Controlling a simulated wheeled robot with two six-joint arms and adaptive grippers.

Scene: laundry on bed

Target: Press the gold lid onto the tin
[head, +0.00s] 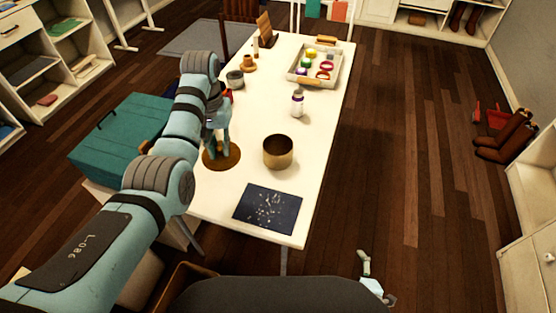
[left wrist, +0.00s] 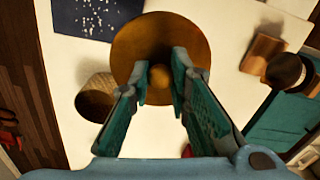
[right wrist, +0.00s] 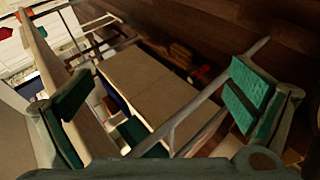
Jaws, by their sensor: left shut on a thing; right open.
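The gold lid (head: 222,157) is a round brown-gold disc at the left edge of the white table. In the left wrist view the lid (left wrist: 140,38) shows a round knob (left wrist: 161,76) at its middle. My left gripper (head: 219,150) is over the lid, its fingers (left wrist: 161,84) shut on the knob. I cannot tell whether the lid touches the table. The gold tin (head: 278,152) stands upright and open to the right of the lid; it also shows in the left wrist view (left wrist: 95,100). My right gripper (right wrist: 165,90) is open and empty, away from both.
A dark speckled mat (head: 268,207) lies at the table's near end. A white bottle (head: 297,104) stands behind the tin, and a tray (head: 302,75) of small coloured items lies farther back. A teal box (head: 120,140) stands left of the table. The tabletop around the tin is clear.

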